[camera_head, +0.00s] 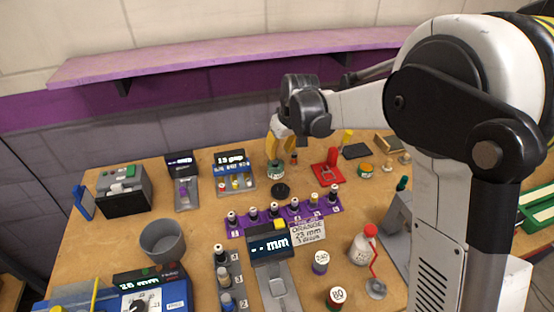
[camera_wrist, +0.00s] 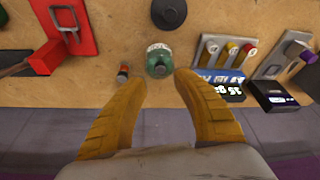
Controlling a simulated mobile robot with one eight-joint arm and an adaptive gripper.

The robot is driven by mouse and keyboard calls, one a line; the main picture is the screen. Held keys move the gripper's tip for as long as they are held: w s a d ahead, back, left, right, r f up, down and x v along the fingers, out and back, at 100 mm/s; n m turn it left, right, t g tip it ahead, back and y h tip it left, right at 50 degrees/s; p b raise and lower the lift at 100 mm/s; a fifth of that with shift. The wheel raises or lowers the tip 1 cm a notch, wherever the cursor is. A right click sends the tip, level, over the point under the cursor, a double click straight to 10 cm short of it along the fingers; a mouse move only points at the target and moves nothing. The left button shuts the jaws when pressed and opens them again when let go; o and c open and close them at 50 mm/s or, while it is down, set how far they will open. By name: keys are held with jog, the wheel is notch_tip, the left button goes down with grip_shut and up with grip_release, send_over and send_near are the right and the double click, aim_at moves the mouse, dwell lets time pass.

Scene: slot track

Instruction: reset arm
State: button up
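My gripper (camera_head: 278,146) hangs from my arm over the back of the wooden workbench (camera_head: 140,238). In the wrist view its two yellow fingers (camera_wrist: 160,92) are spread apart with nothing between them. A green weight-like bottle with a pale top (camera_wrist: 159,60) stands just beyond the fingertips. It also shows below the gripper in the head view (camera_head: 275,170). A small dark cylinder with an orange band (camera_wrist: 123,74) stands beside it. Whether the fingertips touch the green bottle cannot be told, but they appear apart from it.
A purple slot rack (camera_head: 262,226) holds several bottles mid-bench. A red fixture (camera_head: 326,170), a black disc (camera_head: 281,190), a grey cup (camera_head: 164,242) and display devices (camera_head: 270,243) stand around. A purple shelf (camera_head: 240,53) runs along the wall behind.

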jog(key=s+d+r+m+t, duration=0.1)
jog(key=s+d+r, duration=0.3)
jog(key=s+r, duration=0.3)
jog(key=s+d+r+m+t, duration=0.15)
jog(key=s+d+r, duration=0.3)
jog(key=s, duration=0.45)
jog(key=s+d+f+m, duration=0.1)
jog(key=s+d, duration=0.1)
jog(key=s, duration=0.5)
jog(key=s+d+f+m+t+h, duration=0.1)
jog(key=s+d+m, duration=0.1)
jog(key=s, duration=0.5)
jog(key=shift+d+f+h, duration=0.15)
jog(key=shift+f+h, duration=0.15)
jog(key=shift+f, duration=0.05)
